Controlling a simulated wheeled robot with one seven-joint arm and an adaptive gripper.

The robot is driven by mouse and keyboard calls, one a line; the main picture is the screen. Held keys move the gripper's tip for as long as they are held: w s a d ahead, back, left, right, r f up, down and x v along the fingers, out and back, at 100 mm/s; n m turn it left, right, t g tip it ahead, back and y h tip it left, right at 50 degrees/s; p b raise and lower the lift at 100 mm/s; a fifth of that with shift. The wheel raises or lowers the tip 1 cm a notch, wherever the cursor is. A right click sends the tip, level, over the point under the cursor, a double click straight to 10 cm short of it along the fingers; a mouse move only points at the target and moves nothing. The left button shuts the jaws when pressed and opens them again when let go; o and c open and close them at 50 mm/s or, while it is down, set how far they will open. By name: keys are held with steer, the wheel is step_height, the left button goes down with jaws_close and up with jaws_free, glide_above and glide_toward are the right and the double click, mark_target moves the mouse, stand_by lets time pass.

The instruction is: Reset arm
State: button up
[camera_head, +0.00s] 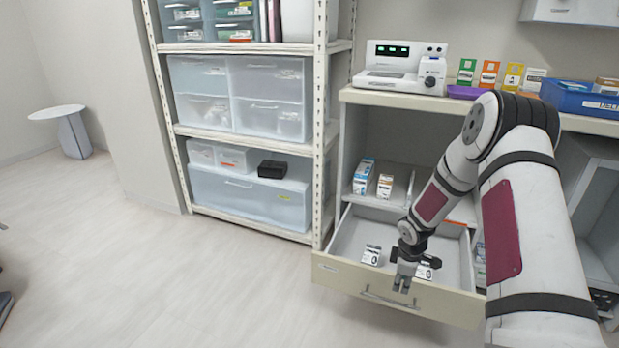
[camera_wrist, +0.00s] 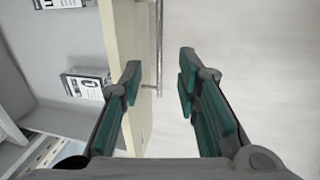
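My arm reaches from the right of the head view down to the open drawer (camera_head: 335,270). My gripper (camera_head: 402,284) hangs over the drawer's front panel, close to its bar handle (camera_head: 390,301). In the wrist view my gripper (camera_wrist: 160,85) has its two fingers well apart, with nothing held between them. The drawer front's edge (camera_wrist: 128,30) and the handle (camera_wrist: 158,50) show between and beyond the fingers. I cannot tell whether a finger touches the panel.
Small white boxes (camera_head: 371,255) lie in the drawer. More boxes (camera_head: 363,176) stand on the shelf above it. A counter (camera_head: 385,98) holds a device (camera_head: 400,68) and a blue bin (camera_head: 585,100). A shelving rack (camera_head: 322,130) stands left.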

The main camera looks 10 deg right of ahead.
steer(key=s+a+r+m+h, duration=0.1)
steer(key=s+a+r+m, duration=0.2)
steer(key=r, duration=0.7)
steer(key=s+a+r+m+g, duration=0.1)
steer(key=s+a+r, duration=0.1)
steer(key=s+r, duration=0.6)
steer(key=s+a+r+m+h, duration=0.1)
steer(key=s+a+r+m, duration=0.15)
steer(key=r, duration=0.95)
steer(key=s+a+r+m+y, duration=0.1)
steer(key=s+a+r+m, duration=0.1)
steer(key=s+a, duration=0.5)
steer(key=s+a+r+m+y, duration=0.1)
steer(key=s+a+r, duration=0.15)
steer(key=s, duration=0.95)
steer(key=s+a+r+m+y, duration=0.1)
steer(key=s+a+r+m, duration=0.2)
steer(key=s, duration=0.6)
step_height(320, 180, up, 33)
steer(key=n+t+p, duration=0.1)
steer(key=t+p, duration=0.2)
steer(key=p, duration=2.8)
steer(key=shift+a, duration=0.25)
steer(key=shift+r, duration=0.1)
